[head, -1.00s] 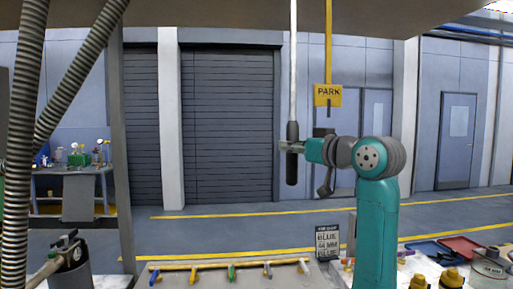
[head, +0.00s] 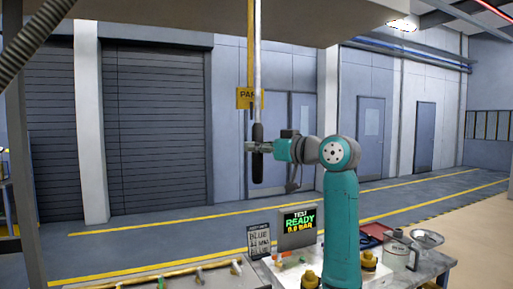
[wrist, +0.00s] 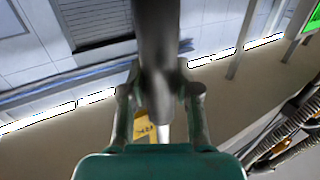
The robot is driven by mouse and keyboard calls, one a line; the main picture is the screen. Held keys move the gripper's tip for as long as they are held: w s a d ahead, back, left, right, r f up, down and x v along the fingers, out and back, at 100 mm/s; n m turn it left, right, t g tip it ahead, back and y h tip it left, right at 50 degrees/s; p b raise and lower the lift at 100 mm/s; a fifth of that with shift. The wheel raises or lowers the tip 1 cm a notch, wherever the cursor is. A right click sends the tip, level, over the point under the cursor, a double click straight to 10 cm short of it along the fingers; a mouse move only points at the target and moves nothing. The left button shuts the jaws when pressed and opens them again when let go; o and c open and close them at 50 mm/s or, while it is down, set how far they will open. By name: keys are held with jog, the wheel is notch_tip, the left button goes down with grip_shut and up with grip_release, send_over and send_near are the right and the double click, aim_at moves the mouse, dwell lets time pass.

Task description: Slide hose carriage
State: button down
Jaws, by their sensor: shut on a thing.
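A thin pale vertical rod (head: 258,60) hangs from above and ends in a black grip (head: 257,170). My gripper (head: 256,147) is shut on the black grip, side-on at mid-height. In the wrist view the dark grip (wrist: 158,45) runs between the two fingers of my gripper (wrist: 160,92). A yellow PARK sign (head: 244,98) hangs on a yellow strip; the rod crosses in front of its right part. A yellow piece of sign also shows in the wrist view (wrist: 143,126). The top of the rod and any carriage there are out of view.
A bench below carries a rack with several coloured levers (head: 196,273), a BLUE placard (head: 260,240), a TEST READY display (head: 299,226) and a metal can (head: 399,252). A ribbed hose (head: 38,35) hangs at upper left. Air around the grip looks clear.

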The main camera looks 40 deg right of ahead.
jog(key=c, duration=0.8)
grip_release()
jog(key=s+d, duration=0.2)
jog(key=s, duration=0.9)
jog(key=shift+s, duration=0.35)
